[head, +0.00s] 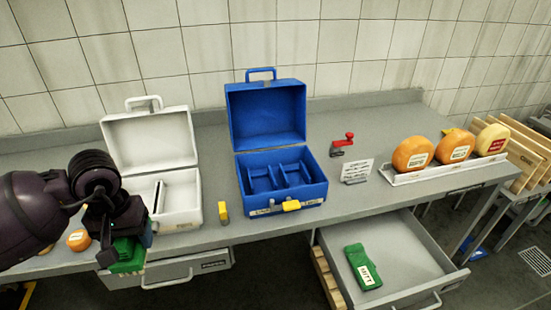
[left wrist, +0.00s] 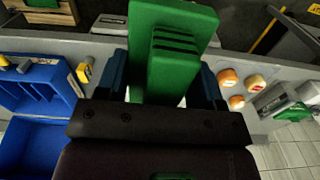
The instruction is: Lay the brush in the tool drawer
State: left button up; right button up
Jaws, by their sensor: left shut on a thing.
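My left gripper (head: 122,232) hangs over the front left edge of the bench, shut on a green thing (head: 128,257). In the left wrist view this green thing (left wrist: 170,60) is a block with dark grooves, held between the jaws; I take it to be the brush. A grey drawer (head: 414,255) stands wide open at the right under the bench, with a green labelled item (head: 362,267) lying inside. Another drawer (head: 187,268), at the left, is pulled out a little; its label is too small to read. My right gripper is not in view.
An open white case (head: 181,203) and an open blue case (head: 310,190) stand on the bench. A yellow piece (head: 223,212) stands between them. Orange cheese wheels (head: 413,154) sit on a rack at the right. Small round cheeses (left wrist: 236,102) lie near my left gripper.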

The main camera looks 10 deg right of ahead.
aim_at(398, 245)
jog(key=k+l, duration=0.1)
jog(key=l, duration=0.4)
jog(key=k+l+z, duration=0.15)
jog(key=l, duration=0.8)
jog(key=l+z, duration=0.1)
jog(key=l, duration=0.3)
jog(key=i+l, duration=0.15)
jog(key=l, duration=0.2)
jog(key=i+l+z, duration=0.2)
jog(key=i+l, duration=0.2)
